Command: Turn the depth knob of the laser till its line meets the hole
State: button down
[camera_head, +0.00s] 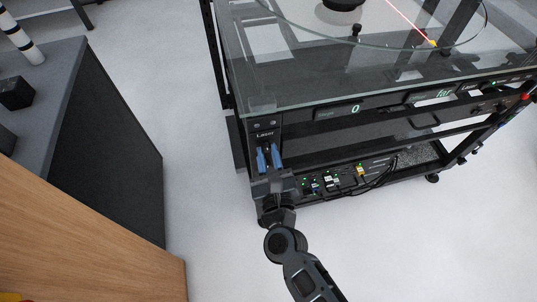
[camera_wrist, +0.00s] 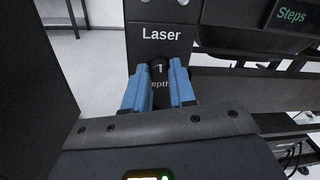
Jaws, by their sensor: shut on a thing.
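The laser panel (camera_wrist: 162,34), a dark plate labelled "Laser", is on the front left post of the cart and also shows in the head view (camera_head: 265,124). Below that label in the wrist view is the small black depth knob (camera_wrist: 159,68), with its "Depth" label partly covered. My gripper (camera_wrist: 158,72) has its blue fingers on either side of the knob and is shut on it. In the head view my gripper (camera_head: 269,152) reaches the post from below. The red laser line (camera_head: 408,20) runs across the top right to a small yellow spot. I cannot make out the hole.
A glass tabletop (camera_head: 290,85) covers the cart, with a round glass disc and a dark hub (camera_head: 343,4) above. Green displays (camera_head: 355,109) line the front edge. A lower shelf holds lit boxes and cables (camera_head: 375,172). A grey cabinet (camera_head: 110,150) stands left, with open floor between.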

jog(key=n+b, duration=0.1)
jog(key=n, duration=0.4)
jog(key=shift+f, duration=0.1)
jog(key=n, duration=0.5)
jog(key=shift+d+t, duration=0.1)
jog(key=shift+t, duration=0.2)
jog(key=n+y, duration=0.1)
jog(key=n, duration=0.9)
jog(key=shift+n+y, duration=0.3)
jog(key=shift+n, duration=0.1)
jog(key=n+p, duration=0.1)
jog(key=n, duration=0.4)
jog(key=shift+d+y, duration=0.1)
jog(key=shift+y, duration=0.2)
jog(key=n+g+p, duration=0.1)
jog(key=n, duration=0.4)
jog(key=shift+n, duration=0.3)
jog(key=n+p, duration=0.1)
jog(key=n, duration=0.4)
jog(key=shift+p, duration=0.4)
jog(key=shift+n+g, duration=0.3)
jog(key=shift+n, duration=1.7)
